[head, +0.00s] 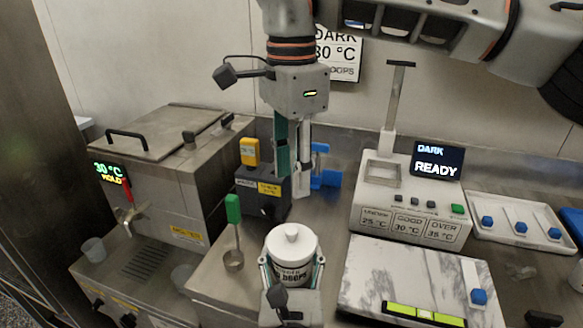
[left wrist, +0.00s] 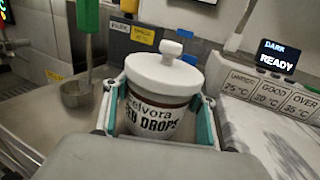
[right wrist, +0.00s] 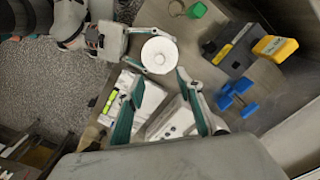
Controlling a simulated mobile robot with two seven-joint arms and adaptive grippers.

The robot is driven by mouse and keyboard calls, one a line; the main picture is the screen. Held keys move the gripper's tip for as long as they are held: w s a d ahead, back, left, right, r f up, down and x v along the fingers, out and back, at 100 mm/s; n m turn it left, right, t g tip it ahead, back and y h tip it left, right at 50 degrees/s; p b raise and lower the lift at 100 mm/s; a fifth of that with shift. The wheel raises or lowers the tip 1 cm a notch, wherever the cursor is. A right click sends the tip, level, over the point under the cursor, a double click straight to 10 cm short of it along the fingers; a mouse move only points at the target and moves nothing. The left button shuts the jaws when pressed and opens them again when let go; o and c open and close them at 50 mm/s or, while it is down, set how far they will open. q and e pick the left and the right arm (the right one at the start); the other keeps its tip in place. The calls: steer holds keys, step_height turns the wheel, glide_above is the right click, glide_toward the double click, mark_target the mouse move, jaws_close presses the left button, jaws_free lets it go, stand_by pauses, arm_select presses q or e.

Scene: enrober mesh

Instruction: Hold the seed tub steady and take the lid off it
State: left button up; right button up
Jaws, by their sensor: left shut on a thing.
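The seed tub (head: 291,274) is a small white tub with dark lettering, standing upright at the front of the steel worktop. Its round white lid (head: 291,243) with a knob on top sits on it; the lid also shows in the left wrist view (left wrist: 163,74). My left gripper (head: 291,268) is shut around the tub body below the lid, one teal finger on each side. My right gripper (head: 293,182) points down, empty and open, above and behind the tub. In the right wrist view the lid (right wrist: 159,54) shows just past its fingertips, apart from them.
A marble slab (head: 385,270) with a level and a blue-knobbed scraper lies right of the tub. Behind it stands a display unit (head: 410,200) reading READY. A ladle with a green handle (head: 233,210) and a steel machine (head: 160,180) are left. A blue stand (head: 325,179) is behind.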

mark_target(292, 230)
step_height(292, 230, down, 12)
steer(key=shift+r, duration=0.15)
stand_by(0.3)
jaws_close()
steer(key=shift+r, duration=0.25)
stand_by(0.7)
steer(key=shift+r, duration=0.9)
steer(key=shift+r, duration=0.15)
steer(key=shift+r, duration=1.9)
arm_select(q)
steer(key=o, duration=1.7)
steer(key=shift+c, duration=0.2)
